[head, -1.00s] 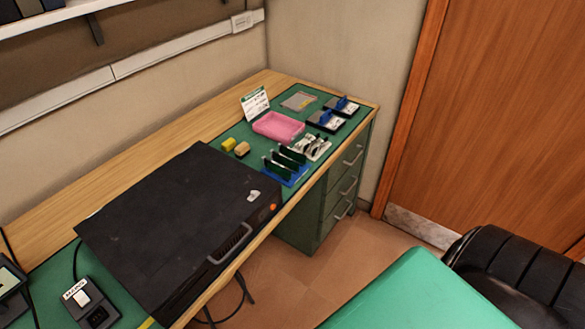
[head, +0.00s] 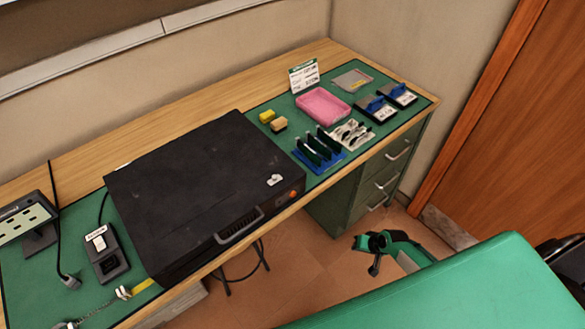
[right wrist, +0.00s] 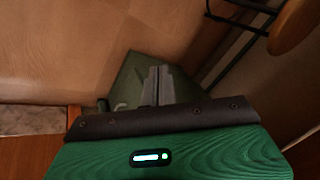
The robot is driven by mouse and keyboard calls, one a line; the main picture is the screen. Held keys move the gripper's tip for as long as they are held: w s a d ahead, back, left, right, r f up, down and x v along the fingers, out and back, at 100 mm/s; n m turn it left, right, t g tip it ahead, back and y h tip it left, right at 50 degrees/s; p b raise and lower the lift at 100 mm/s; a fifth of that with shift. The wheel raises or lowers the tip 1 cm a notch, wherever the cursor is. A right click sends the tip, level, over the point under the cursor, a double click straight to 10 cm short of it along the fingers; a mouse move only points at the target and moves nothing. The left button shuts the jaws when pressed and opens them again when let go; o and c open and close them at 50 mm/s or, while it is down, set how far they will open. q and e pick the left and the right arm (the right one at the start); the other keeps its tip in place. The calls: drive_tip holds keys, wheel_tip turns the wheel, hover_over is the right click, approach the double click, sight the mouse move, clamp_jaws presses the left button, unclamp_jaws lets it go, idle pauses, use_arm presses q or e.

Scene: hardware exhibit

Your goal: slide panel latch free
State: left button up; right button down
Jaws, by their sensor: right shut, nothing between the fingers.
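A flat black case (head: 195,185) lies on the green mat of the desk. A small pale latch-like piece (head: 275,180) sits on its top near the right front corner, by an orange button (head: 293,194). My right gripper shows in the right wrist view (right wrist: 158,85), shut and empty, over the floor and well away from the case. A green and black part, seemingly this gripper's arm end (head: 390,246), is below desk height near the drawers. My left gripper is out of view.
Right of the case are a blue rack (head: 322,161), a pink tray (head: 322,106), yellow blocks, a sign and small boxes. Left of it are a black switch box (head: 106,254) and cables. Green drawers (head: 372,180) are under the desk; a stool (right wrist: 297,27) is nearby.

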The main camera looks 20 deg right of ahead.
drive_tip(key=w+a+r+y, duration=0.1)
drive_tip(key=w+r+y, duration=0.15)
drive_tip(key=r, duration=0.55)
drive_tip(key=w+a+r+t+y+p, duration=0.1)
drive_tip(key=w+r, duration=0.3)
drive_tip(key=r, duration=0.4)
drive_tip(key=w+a+r+y, duration=0.1)
drive_tip(key=w+r, duration=0.3)
drive_tip(key=r, duration=0.4)
drive_tip(key=s+a+r+n+y, duration=0.1)
drive_tip(key=a+r+y, duration=0.1)
drive_tip(key=r, duration=0.7)
drive_tip(key=s+a+r+g+y+p, duration=0.1)
drive_tip(key=a+r, duration=0.3)
drive_tip(key=r, duration=0.4)
drive_tip(key=shift+r+n+g+y, duration=0.3)
drive_tip(key=shift+r+n+y, duration=0.1)
drive_tip(key=shift+y, duration=0.25)
drive_tip(key=p, duration=0.3)
approach(277, 178)
wheel_tip(277, 178, down, 3)
drive_tip(key=a, duration=0.2)
drive_tip(key=w+a+p, duration=0.1)
drive_tip(key=a+p, duration=0.1)
drive_tip(key=shift+w+a, duration=0.2)
drive_tip(key=shift+w, duration=0.15)
drive_tip(key=shift+w+a+f, duration=0.15)
drive_tip(key=shift+a, duration=0.25)
